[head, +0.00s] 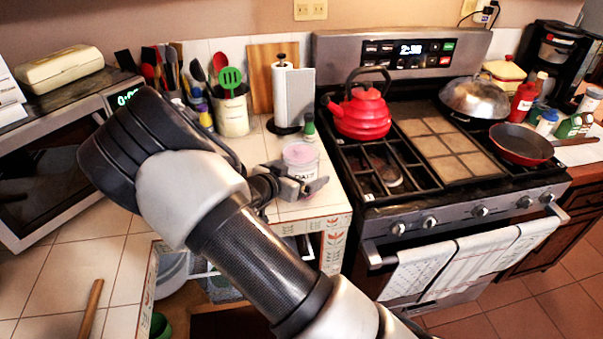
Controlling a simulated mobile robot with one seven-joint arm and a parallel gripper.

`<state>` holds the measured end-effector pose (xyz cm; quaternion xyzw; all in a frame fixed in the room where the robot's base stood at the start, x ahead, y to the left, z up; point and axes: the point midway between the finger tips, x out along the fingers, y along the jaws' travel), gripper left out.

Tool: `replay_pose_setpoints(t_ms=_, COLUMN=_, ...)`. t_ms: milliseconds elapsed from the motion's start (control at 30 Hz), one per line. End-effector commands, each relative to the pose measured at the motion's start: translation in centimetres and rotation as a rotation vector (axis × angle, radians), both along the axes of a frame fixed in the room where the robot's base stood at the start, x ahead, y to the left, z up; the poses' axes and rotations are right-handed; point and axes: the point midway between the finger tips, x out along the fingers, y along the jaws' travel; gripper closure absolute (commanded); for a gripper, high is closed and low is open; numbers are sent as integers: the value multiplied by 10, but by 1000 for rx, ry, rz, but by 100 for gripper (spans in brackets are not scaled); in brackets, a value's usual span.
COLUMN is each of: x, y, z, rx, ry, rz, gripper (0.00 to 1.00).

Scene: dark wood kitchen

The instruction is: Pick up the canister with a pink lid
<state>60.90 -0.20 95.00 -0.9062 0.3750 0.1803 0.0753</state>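The canister (301,158) has a pink lid and a pale body with dark lettering. It stands upright near the right end of the tiled counter, next to the stove. My gripper (300,184) is at the canister's lower part, coming from the left. One dark finger crosses in front of the canister's base. The other finger is not clearly visible, and I cannot tell whether the fingers touch the canister or are closed on it.
A small green-capped bottle (309,127) stands just behind the canister. A paper towel holder (294,97) and a utensil crock (231,113) stand further back. The stove (452,195) with a red kettle (362,112) is close on the right. A microwave (52,150) is at left.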

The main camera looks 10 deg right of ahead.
Motion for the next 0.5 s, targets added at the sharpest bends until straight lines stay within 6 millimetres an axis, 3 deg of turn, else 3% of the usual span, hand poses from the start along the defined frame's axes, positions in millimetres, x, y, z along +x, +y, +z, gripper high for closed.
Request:
replay_pose_setpoints(t_ms=200, x=0, y=0, z=0, rx=0, ry=0, rz=0, gripper=6)
replay_pose_setpoints(t_ms=500, x=0, y=0, z=0, rx=0, ry=0, rz=0, gripper=56)
